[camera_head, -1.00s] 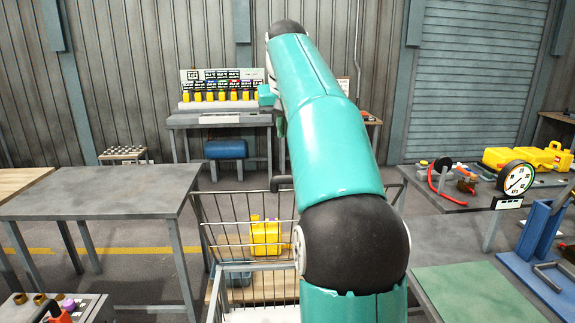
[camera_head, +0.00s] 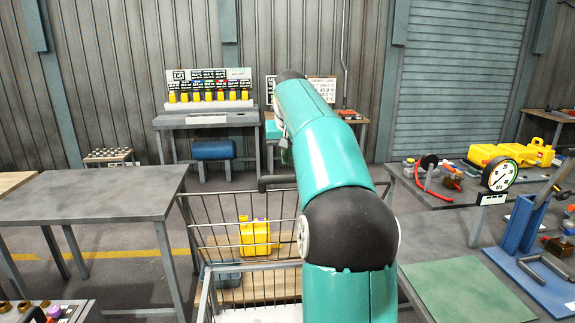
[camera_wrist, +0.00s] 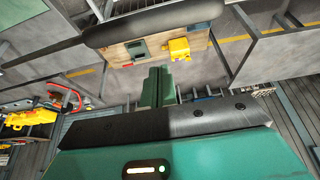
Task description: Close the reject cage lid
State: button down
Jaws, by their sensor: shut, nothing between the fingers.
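The reject cage (camera_head: 205,295) is a wire-mesh cage at bottom centre in the head view, partly hidden by my arm. A wire panel that looks like its lid (camera_head: 195,222) stands raised, with a dark handle bar (camera_head: 275,181) at its top edge. A yellow jerry can (camera_head: 262,238) shows through the mesh; it also shows in the wrist view (camera_wrist: 178,50). In the wrist view a thick dark bar (camera_wrist: 150,24), probably that handle, crosses the top. My gripper (camera_wrist: 158,88) is shut and empty, just below that bar in the picture; contact is not visible.
A grey table (camera_head: 90,195) stands left of the cage. On the right are a green-topped table (camera_head: 470,290), a blue press-like stand (camera_head: 520,225) and a dial gauge (camera_head: 500,175). A bench (camera_head: 205,121) with small yellow cans stands at the back. Floor shows between the tables.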

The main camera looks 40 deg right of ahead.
jog(key=shift+s+a+f, duration=0.15)
jog(key=shift+s+a, duration=0.25)
jog(key=shift+s, duration=0.2)
jog(key=shift+s+a+f, duration=0.2)
jog(key=shift+s+f, duration=0.05)
jog(key=shift+f, duration=0.3)
jog(key=shift+s+a, duration=0.15)
jog(key=shift+s, duration=0.1)
jog(key=shift+w+f, duration=0.1)
jog(key=shift+w, duration=0.05)
